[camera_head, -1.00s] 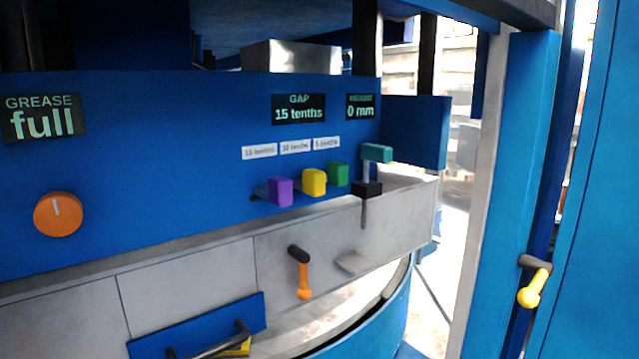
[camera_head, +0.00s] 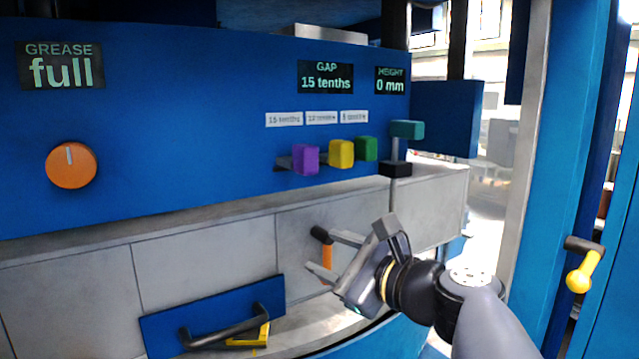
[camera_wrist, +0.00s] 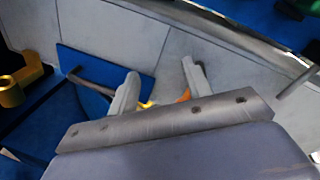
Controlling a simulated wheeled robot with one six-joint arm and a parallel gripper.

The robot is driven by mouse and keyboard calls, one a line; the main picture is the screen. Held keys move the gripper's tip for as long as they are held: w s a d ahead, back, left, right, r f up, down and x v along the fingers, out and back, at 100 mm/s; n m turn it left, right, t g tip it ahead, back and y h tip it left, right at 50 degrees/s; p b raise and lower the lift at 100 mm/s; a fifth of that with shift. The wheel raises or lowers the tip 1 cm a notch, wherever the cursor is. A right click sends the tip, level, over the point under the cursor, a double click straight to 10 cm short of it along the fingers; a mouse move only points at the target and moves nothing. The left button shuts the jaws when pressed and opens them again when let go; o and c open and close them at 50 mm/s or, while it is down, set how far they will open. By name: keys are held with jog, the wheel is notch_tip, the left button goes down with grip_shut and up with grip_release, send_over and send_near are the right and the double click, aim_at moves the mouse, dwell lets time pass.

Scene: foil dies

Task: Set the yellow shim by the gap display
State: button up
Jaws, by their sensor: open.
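The gap display (camera_head: 326,77) on the blue panel reads 15 tenths. Below it are three small labels (camera_head: 304,118); the left one appears to read 15 tenths, and the others are blurry. Under these, the yellow shim (camera_head: 341,154) sits between the purple shim (camera_head: 305,159) and the green shim (camera_head: 366,148) on a dark ledge. My gripper (camera_head: 333,256) is open and empty, low in front of the grey panel, below the shims and apart from them. Its two fingers also show in the wrist view (camera_wrist: 161,80); no shim is visible there.
An orange lever (camera_head: 326,256) is close behind my gripper. A teal-topped handle (camera_head: 407,129) stands right of the shims. A blue plate with a dark handle (camera_head: 222,330) is lower left, a yellow piece (camera_head: 250,337) beside it. An orange knob (camera_head: 71,165) is left. A blue post stands right.

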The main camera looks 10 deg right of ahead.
aim_at(336, 143)
jog(key=w+d+r+m+t+b, duration=0.2)
jog(key=d+r+m+t, duration=0.45)
jog(key=r+m, duration=0.35)
jog(key=shift+n+g, duration=0.25)
jog(key=shift+n, duration=0.35)
jog(key=p+x, duration=0.2)
jog(key=x, duration=0.3)
jog(key=r+p+x, duration=0.1)
jog(key=x, duration=0.4)
jog(key=shift+w+r+p, duration=0.15)
jog(key=shift+r+p, duration=0.05)
jog(key=shift+p, duration=0.2)
grip_shut()
